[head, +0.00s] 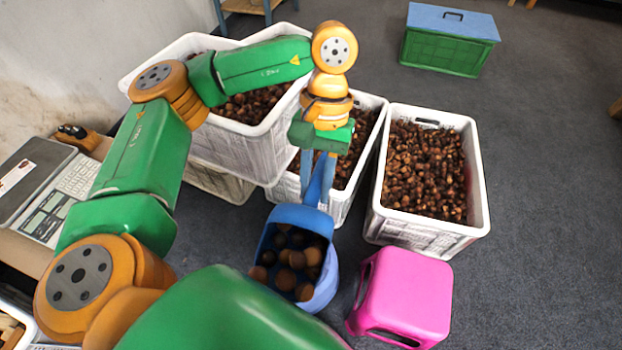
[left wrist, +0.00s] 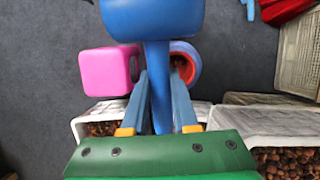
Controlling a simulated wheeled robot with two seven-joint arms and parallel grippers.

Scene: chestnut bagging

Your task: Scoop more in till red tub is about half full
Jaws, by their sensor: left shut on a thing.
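My left gripper (head: 318,188) is shut on the handle of a blue scoop (head: 290,216). My right gripper is not in view.
White crates of chestnuts stand behind the scoop: one at right (head: 478,190), one in the middle (head: 376,100), one stacked at left (head: 285,140). A pink stool (head: 405,295) is right of the scoop. A green box with blue lid (head: 450,22) stands far back. Floor at right is clear.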

